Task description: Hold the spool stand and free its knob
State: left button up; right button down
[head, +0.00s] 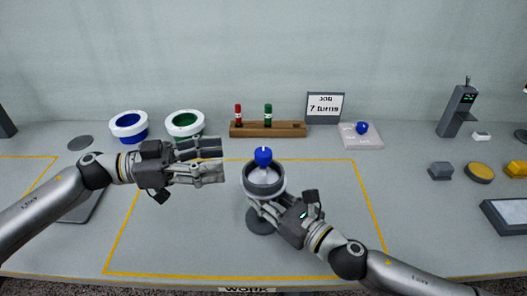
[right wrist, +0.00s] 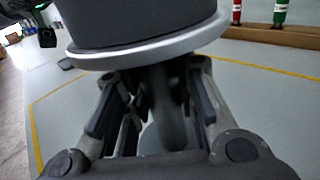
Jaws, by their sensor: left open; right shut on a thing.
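The spool stand (head: 264,182) is a grey cup-like body with a pale rim on a dark round base, inside the yellow outline. A blue knob (head: 263,155) sits upright at its top centre. My right gripper (head: 262,208) is shut on the stand's stem below the cup. In the right wrist view the cup (right wrist: 150,40) hangs above the fingers and the dark stem (right wrist: 168,105) is between them. My left gripper (head: 222,160) is open and empty, left of the knob and apart from it. The knob is not in the right wrist view.
Blue (head: 128,125) and green (head: 184,123) ringed bowls stand behind my left gripper. A wooden rack (head: 267,130) holds red and green spindles. A sign (head: 325,107) reads "JOB 7 turns". A pale pad (head: 360,139) with a blue knob-like piece lies right of it.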

aim_at(264, 152)
pick_arm(q)
jog(key=d, duration=0.3)
jog(key=w+d, duration=0.1)
jog(key=d, duration=0.3)
jog(key=w+d, duration=0.1)
jog(key=d, duration=0.2)
jog(key=shift+d, duration=0.25)
jog(key=c, duration=1)
